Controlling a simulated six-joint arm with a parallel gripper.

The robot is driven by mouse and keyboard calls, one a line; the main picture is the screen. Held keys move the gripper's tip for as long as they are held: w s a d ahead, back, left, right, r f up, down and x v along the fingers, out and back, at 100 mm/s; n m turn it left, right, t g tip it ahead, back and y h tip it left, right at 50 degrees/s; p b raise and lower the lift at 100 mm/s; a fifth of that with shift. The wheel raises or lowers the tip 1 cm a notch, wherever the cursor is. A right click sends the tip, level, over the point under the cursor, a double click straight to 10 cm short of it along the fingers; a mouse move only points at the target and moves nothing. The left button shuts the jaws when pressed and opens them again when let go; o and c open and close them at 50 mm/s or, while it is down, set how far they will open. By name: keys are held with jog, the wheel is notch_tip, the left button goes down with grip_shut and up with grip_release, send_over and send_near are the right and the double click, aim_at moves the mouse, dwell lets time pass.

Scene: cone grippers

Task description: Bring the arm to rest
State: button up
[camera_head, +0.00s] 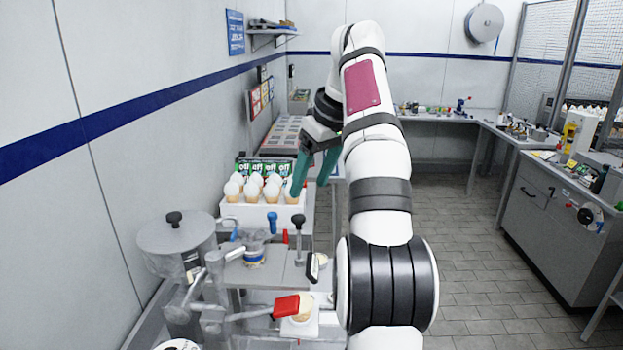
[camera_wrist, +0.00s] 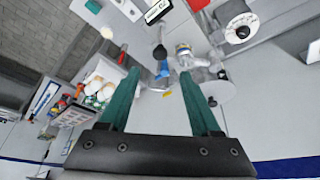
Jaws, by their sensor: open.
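My arm (camera_head: 375,170) reaches away from the camera, and its end bends back toward the bench on the left. My gripper (camera_head: 310,188) has two green fingers, spread apart and pointing down. In the head view one finger overlaps the rightmost cones, but contact cannot be told. In the wrist view my gripper (camera_wrist: 159,74) is open with nothing held between the fingers. The white-topped cones (camera_head: 254,188) stand in a white holder (camera_head: 258,219). In the wrist view the cones (camera_wrist: 98,92) lie to the left of the left finger.
A red-handled tool (camera_head: 286,305) lies by a cone in front. Dark packs (camera_head: 262,167) stand behind the cones. Open floor (camera_head: 450,240) lies to the right.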

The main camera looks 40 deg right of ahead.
jog(key=s+a+f+m+g+y, duration=0.1)
jog(key=s+a+f, duration=0.15)
jog(key=a, duration=0.45)
jog(key=s+a+f+m+g, duration=0.1)
jog(key=s+a+f, duration=0.15)
jog(key=a, duration=0.45)
jog(key=s+a+f+m+g+y, duration=0.15)
jog(key=a+f, duration=0.25)
jog(key=a, duration=0.4)
jog(key=s+a+f+m, duration=0.1)
jog(key=s+a+f, duration=0.3)
jog(key=s+f, duration=0.3)
jog(key=s+a+f+m+g, duration=0.1)
jog(key=s+a+f, duration=0.4)
jog(key=s+f, duration=0.3)
jog(key=s, duration=0.3)
jog(key=shift+a+h, duration=0.2)
jog(key=shift+h, duration=0.15)
